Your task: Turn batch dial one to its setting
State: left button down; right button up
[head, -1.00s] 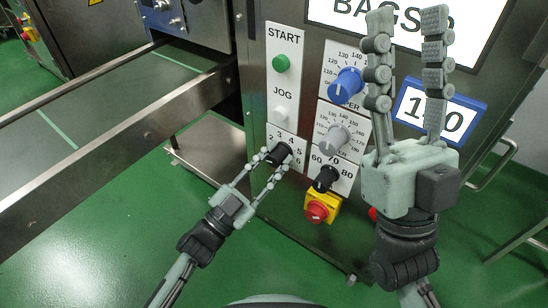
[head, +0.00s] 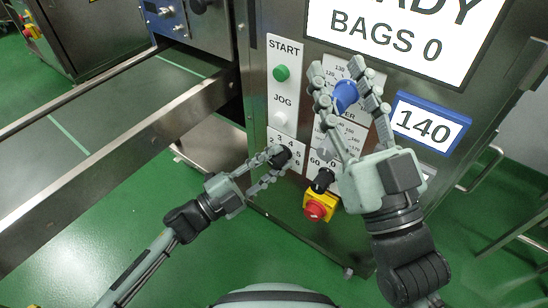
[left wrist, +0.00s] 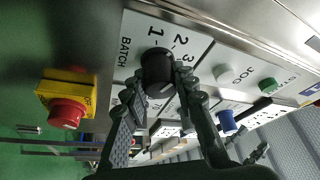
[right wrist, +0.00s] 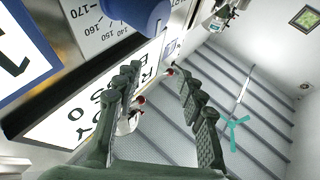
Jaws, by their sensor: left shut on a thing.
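The black batch dial (head: 279,156) sits on a white numbered plate low on the machine's front. In the left wrist view the black dial (left wrist: 157,66) shows beside the word BATCH and the numbers 1, 2 and 3. In the right wrist view the blue dial (right wrist: 140,10) is at the top edge, and no contact is clear.
A blue-framed sign reading 140 (head: 428,124) hangs right of the dials. A grey dial (head: 328,146), partly hidden, and another black dial (head: 323,180) sit below the blue one. A red stop button (head: 315,208) on yellow, a green START button (head: 281,73) and a conveyor (head: 110,120) are near.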

pick_arm(q)
jog(key=shift+m+g, duration=0.3)
jog(key=c, duration=1.2)
grip_release()
jog(key=v, duration=1.2)
